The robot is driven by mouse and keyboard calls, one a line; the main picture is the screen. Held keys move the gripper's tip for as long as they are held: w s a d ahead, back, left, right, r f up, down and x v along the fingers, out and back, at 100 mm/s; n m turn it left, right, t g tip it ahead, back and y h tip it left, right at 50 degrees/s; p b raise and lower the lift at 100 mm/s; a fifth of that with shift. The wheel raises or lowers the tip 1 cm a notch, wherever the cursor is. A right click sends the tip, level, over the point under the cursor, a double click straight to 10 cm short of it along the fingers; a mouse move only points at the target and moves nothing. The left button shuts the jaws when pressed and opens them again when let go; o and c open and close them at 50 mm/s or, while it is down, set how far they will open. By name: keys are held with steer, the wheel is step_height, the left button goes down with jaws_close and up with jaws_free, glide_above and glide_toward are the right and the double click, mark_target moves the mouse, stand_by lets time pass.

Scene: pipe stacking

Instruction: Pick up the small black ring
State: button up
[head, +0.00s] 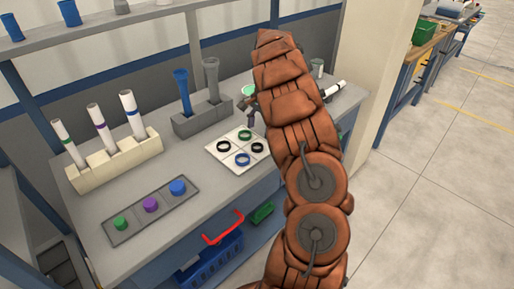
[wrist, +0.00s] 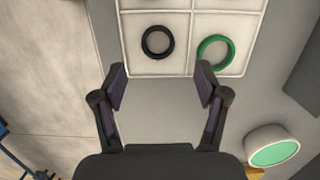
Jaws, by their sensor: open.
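The small black ring (head: 257,147) lies flat in the right cell of a white tray (head: 221,159) on the workbench. The same ring, as far as I can tell, shows in the wrist view (wrist: 146,48), in the tray's near-left cell. My gripper (wrist: 161,73) is open and empty. The ring appears just ahead of the fingertips, between their lines, with no contact seen. In the head view my gripper (head: 250,119) is partly hidden by my arm, near the tray's back edge.
A green ring (wrist: 201,55), a blue ring (head: 242,165) and another black ring (head: 217,149) share the tray. A white cup with a green top (wrist: 254,140) stands close to my gripper's right side. A button panel (head: 134,224) lies at the front left.

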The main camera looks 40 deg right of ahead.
mark_target(257, 149)
steer(key=shift+s+a+f+p, duration=0.15)
steer(key=shift+f+p, duration=0.1)
steer(key=shift+f, duration=0.5)
steer(key=shift+a+f+p, duration=0.15)
steer(key=shift+f+p, duration=0.15)
steer(key=shift+f, duration=0.4)
steer(key=shift+s+a+f+p, duration=0.15)
steer(key=shift+f+p, duration=0.1)
steer(key=shift+f, duration=0.5)
steer(key=shift+w+a+f, duration=0.15)
steer(key=shift+w+f, duration=0.05)
steer(key=shift+f, duration=0.65)
steer(key=shift+c, duration=0.2)
steer(key=c, duration=0.8)
